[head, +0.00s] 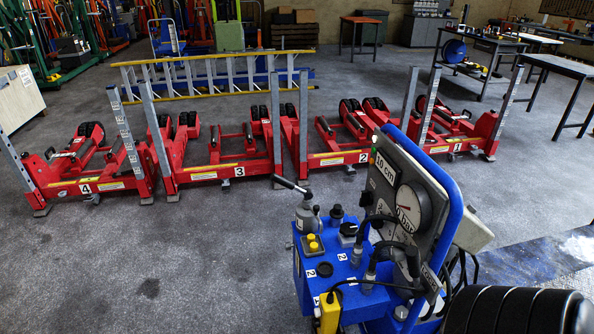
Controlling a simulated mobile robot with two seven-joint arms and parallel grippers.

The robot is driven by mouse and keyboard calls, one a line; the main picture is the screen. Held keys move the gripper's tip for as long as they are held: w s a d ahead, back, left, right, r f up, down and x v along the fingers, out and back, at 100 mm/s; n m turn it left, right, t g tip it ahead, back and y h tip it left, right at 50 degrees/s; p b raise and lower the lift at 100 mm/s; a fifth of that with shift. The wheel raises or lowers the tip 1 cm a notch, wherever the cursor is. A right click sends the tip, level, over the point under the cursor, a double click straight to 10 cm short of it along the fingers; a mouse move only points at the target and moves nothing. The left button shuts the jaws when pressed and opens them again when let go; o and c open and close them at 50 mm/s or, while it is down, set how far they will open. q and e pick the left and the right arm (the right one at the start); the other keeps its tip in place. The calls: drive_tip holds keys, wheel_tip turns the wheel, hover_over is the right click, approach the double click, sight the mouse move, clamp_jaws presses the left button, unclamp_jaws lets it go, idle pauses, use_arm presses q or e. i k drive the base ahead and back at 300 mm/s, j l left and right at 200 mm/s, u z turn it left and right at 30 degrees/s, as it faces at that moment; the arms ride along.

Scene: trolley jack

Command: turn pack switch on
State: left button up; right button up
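A blue control trolley (328,262) stands at the front right of the head view. Neither of my grippers shows in this view.
Black cables and hoses (376,226) loop over the trolley's right side. Black ribbed round shapes (505,312) fill the bottom right corner. Red numbered lifting units (225,165) stand in a row behind, with a ladder (210,77) beyond. Grey floor at the left front is clear.

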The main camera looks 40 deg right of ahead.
sight(366, 198)
drive_tip(key=i+j, duration=0.1)
drive_tip(key=i, duration=0.6)
drive_tip(key=i+z, duration=0.1)
drive_tip(key=i, duration=0.55)
drive_tip(key=i+z, duration=0.7)
drive_tip(key=i+j+z, duration=0.15)
drive_tip(key=i+z, duration=0.4)
drive_tip(key=z, duration=0.25)
drive_tip(key=i+z, duration=0.15)
drive_tip(key=z, duration=0.3)
drive_tip(key=i+j+z, duration=0.15)
drive_tip(key=z, duration=0.3)
drive_tip(key=i+z, duration=0.15)
drive_tip(key=z, duration=0.3)
drive_tip(key=i+j+z, duration=0.15)
drive_tip(key=z, duration=0.3)
drive_tip(key=i+j+z, duration=0.1)
drive_tip(key=z, duration=0.35)
drive_tip(key=j, duration=0.1)
